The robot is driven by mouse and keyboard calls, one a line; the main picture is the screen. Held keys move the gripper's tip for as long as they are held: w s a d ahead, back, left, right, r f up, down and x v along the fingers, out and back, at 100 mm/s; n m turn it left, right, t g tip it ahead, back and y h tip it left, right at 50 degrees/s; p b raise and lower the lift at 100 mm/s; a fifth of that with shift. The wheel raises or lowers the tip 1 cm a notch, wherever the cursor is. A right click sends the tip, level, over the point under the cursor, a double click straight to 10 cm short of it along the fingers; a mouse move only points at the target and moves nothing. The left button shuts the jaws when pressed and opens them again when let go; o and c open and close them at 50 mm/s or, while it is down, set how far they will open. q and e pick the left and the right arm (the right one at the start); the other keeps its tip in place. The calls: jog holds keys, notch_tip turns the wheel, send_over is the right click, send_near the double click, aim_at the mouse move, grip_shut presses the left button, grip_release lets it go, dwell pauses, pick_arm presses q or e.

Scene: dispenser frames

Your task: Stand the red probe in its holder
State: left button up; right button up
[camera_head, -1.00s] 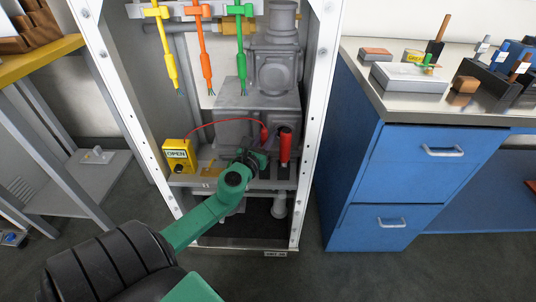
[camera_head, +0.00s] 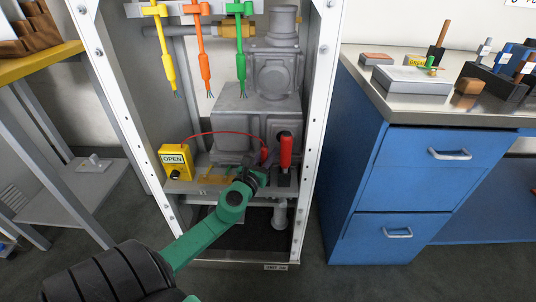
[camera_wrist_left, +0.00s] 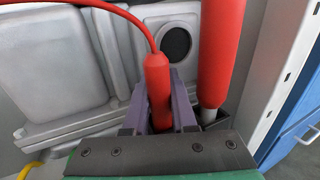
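The red probe (camera_head: 264,155) has a red lead running from its top to the yellow OPEN box (camera_head: 173,159) at the cabinet's left. My left gripper (camera_head: 258,176) is shut on this probe. In the left wrist view the probe (camera_wrist_left: 158,80) stands roughly upright between the two purple-grey fingers, and its lower end is hidden. A thicker red cylinder (camera_head: 285,152) with a grey lower end stands just right of the probe. Beside its foot the left wrist view shows a dark holder-like piece (camera_wrist_left: 222,121); I cannot tell which part it holds. My right gripper is not in view.
The cabinet's white right post (camera_head: 315,130) stands close to the right of the red cylinder. Grey machinery (camera_head: 250,125) is behind the probe. Yellow, orange and green leads hang above. A blue drawer unit (camera_head: 420,150) stands to the right.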

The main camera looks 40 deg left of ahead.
pick_arm(q)
jog(key=o, duration=0.3)
jog(key=shift+o, duration=0.2)
